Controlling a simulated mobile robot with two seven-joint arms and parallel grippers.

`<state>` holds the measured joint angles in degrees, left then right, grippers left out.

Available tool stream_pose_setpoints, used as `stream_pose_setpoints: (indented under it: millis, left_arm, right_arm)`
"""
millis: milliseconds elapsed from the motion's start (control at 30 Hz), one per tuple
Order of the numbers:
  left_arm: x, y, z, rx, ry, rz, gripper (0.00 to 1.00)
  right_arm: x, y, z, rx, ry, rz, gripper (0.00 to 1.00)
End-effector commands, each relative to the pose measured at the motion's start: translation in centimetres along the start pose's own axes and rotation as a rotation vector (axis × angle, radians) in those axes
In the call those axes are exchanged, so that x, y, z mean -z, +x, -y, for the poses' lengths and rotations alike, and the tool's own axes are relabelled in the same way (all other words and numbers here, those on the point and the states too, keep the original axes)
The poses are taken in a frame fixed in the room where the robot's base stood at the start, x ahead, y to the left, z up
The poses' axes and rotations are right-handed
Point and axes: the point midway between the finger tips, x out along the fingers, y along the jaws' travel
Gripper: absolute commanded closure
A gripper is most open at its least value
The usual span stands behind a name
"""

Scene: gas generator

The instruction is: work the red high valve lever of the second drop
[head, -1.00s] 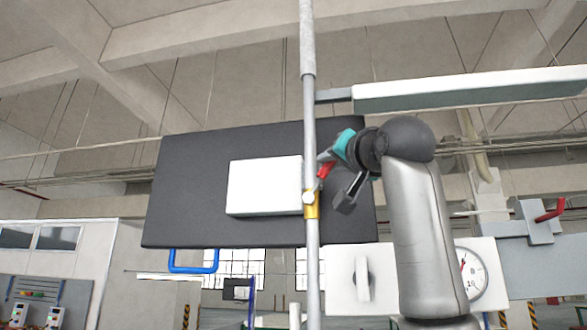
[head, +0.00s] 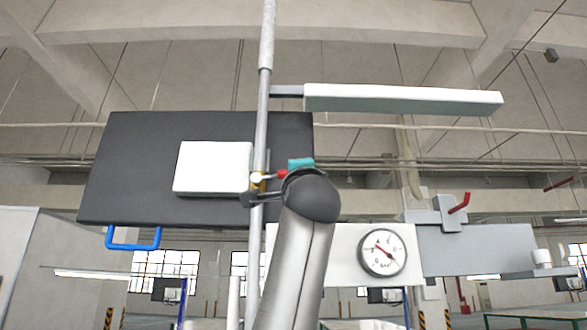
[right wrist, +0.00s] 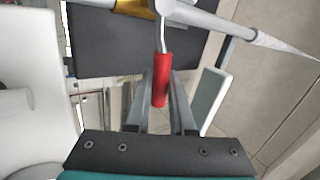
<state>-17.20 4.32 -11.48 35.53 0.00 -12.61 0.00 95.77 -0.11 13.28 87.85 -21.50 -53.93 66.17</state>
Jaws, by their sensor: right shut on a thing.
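The red lever (head: 276,175) sits on the brass valve (head: 257,181) of the thin vertical pipe (head: 262,110), and points right, nearly level, in the head view. In the right wrist view the lever's red grip (right wrist: 161,80) lies between the two fingers of my right gripper (right wrist: 161,92), which is shut on it. In the head view my right arm's rounded dark wrist hides part of the gripper and the lever's outer end. My left gripper is in neither view.
A dark panel (head: 120,160) with a white box (head: 212,167) stands behind the pipe. A pressure gauge (head: 382,252) is at lower right, and another red lever (head: 459,203) is further right. A long pale bar (head: 400,99) juts right above my wrist.

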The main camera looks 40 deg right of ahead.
Motion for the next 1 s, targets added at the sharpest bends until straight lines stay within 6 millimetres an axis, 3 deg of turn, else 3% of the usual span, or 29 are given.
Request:
stream_pose_setpoints:
  millis: [800, 833, 1000]
  left_arm:
    - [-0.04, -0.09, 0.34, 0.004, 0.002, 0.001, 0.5]
    - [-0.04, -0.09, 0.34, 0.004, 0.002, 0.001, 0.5]
    - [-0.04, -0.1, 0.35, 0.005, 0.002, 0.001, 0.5]
  right_arm:
    - [-0.01, -0.54, -0.99, -0.004, 0.102, -0.071, 1.0]
    - [-0.02, -0.54, -1.0, -0.004, 0.102, -0.071, 0.77]
    - [-0.03, -0.53, -0.96, -0.003, 0.102, -0.07, 0.58]
